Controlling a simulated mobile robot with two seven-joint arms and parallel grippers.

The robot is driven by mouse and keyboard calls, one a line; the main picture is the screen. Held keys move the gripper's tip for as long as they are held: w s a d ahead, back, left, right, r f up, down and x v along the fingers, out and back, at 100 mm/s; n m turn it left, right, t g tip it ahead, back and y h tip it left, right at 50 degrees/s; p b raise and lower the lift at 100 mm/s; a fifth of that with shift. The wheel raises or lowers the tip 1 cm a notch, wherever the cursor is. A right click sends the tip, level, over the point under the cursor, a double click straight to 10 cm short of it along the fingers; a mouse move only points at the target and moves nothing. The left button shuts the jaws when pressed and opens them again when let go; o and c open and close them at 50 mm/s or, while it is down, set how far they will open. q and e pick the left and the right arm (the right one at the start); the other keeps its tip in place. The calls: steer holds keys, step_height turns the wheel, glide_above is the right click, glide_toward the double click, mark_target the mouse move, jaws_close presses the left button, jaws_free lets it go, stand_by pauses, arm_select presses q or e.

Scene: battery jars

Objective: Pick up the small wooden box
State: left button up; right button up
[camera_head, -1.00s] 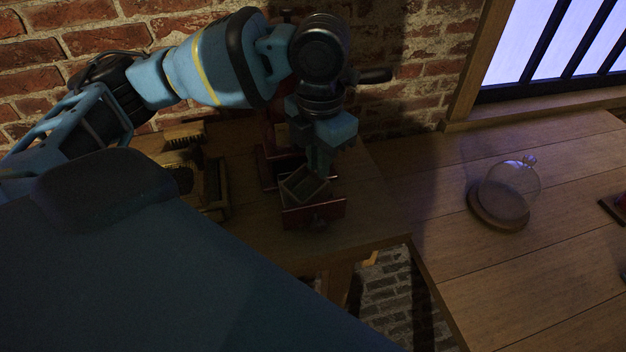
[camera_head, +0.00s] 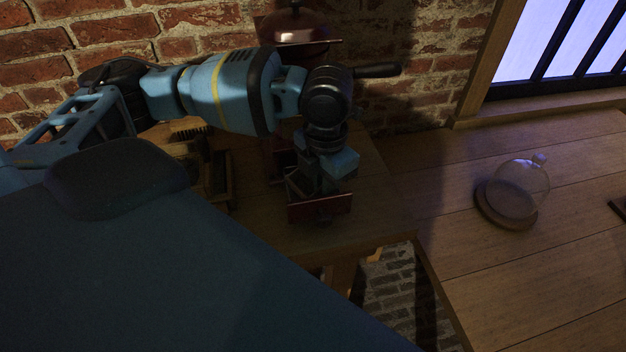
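The small wooden box (camera_head: 308,209) is an open-topped box with a reddish front panel and a dark knob. It sits on the dark wooden table, in front of a dark red coffee grinder (camera_head: 297,33) that is partly hidden by my arm. My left gripper (camera_head: 322,186) points down at the box, with its fingers low at or inside the open top. The fingers are dark and partly hidden by the box front, so I cannot tell whether they grip a wall. My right gripper is not in view.
Wooden items with a brush (camera_head: 190,132) stand on the table to the left of the box. A glass dome on a round wooden base (camera_head: 507,207) stands on the lighter table at right. A brick wall is close behind. The table right of the box is clear.

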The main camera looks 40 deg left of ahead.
arm_select(q)
jaws_close()
steer(key=shift+r, duration=0.1)
